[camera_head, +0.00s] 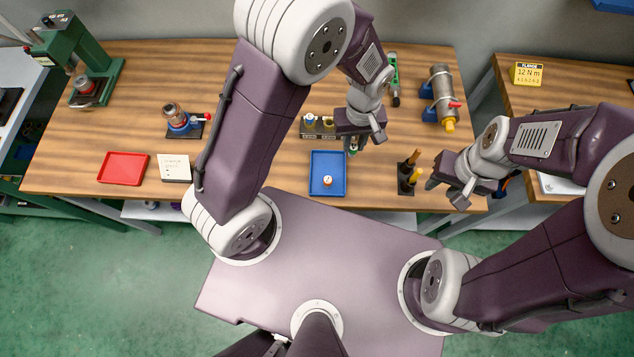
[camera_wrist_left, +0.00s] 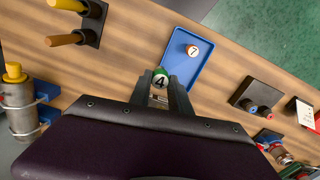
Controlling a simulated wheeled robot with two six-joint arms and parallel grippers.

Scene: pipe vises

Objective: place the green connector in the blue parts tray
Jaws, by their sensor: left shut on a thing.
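My left gripper (camera_head: 354,148) is shut on the green connector. In the left wrist view the connector (camera_wrist_left: 160,80), marked 4, sits between the fingertips; in the head view it is mostly hidden by the gripper. The blue parts tray (camera_head: 313,186) lies on the workbench, just left of and in front of my left gripper. In the left wrist view the tray (camera_wrist_left: 178,72) is just beyond the fingertips. A white and orange connector (camera_head: 327,181), marked 7, stands inside the tray. My right gripper (camera_head: 447,194) is open and empty near the bench's front right corner.
A holder with small parts (camera_head: 318,126) is behind the tray. A red tray (camera_head: 123,168) and a note card (camera_head: 174,168) lie to the left. A pipe vise (camera_head: 440,95) stands at the back right.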

